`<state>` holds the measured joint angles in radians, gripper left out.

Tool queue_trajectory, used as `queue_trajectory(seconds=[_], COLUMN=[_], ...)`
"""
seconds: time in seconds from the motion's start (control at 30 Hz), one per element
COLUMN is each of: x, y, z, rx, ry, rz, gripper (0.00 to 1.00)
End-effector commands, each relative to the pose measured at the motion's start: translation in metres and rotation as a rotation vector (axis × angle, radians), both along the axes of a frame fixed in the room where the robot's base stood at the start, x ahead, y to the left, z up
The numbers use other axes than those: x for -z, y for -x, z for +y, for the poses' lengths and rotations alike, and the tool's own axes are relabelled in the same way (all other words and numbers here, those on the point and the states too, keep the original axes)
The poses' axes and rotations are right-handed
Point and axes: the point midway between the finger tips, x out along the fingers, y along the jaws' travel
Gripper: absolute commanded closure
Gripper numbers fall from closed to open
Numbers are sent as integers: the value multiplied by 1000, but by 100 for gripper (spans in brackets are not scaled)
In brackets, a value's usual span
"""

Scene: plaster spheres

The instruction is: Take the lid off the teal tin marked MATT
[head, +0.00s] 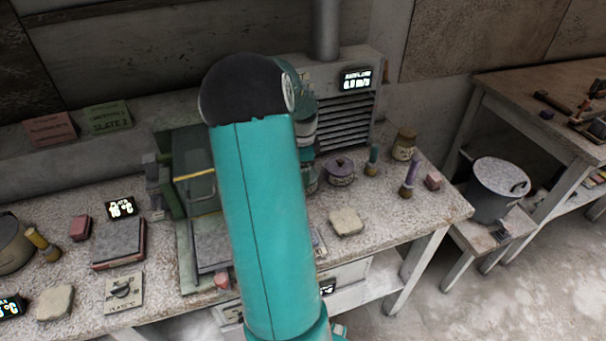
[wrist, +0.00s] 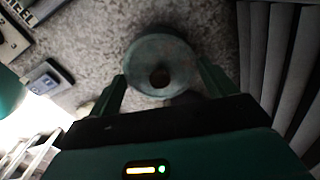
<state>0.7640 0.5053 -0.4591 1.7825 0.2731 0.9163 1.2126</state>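In the wrist view a round, dull grey-teal top (wrist: 143,52) with a small dark round spot at its middle lies just ahead of my gripper. It looks like the lidded tin seen from above; no MATT marking is readable. My gripper (wrist: 163,76) is open, with one finger at each side of the round top's near part. I cannot tell whether the fingers touch it. In the head view my teal arm hides my fingers, and only a sliver of a grey-teal container (head: 311,180) shows beside the arm.
A purple lidded pot (head: 340,171) stands right of the arm, with a pale slab (head: 346,222) in front. A slatted vent unit (head: 345,122) rises close behind; its slats (wrist: 285,60) line the wrist view's right side. A green press-like frame (head: 190,165) stands to the left.

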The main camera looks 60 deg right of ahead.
Motion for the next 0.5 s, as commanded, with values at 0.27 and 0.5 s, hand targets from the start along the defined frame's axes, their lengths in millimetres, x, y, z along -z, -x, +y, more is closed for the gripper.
queue_trajectory(seconds=[0.27,0.5], x=[0,-7], y=[-2,-2], z=[1,0], rx=[-1,-1], ry=[-1,0], rz=[0,-1], gripper=[38,38])
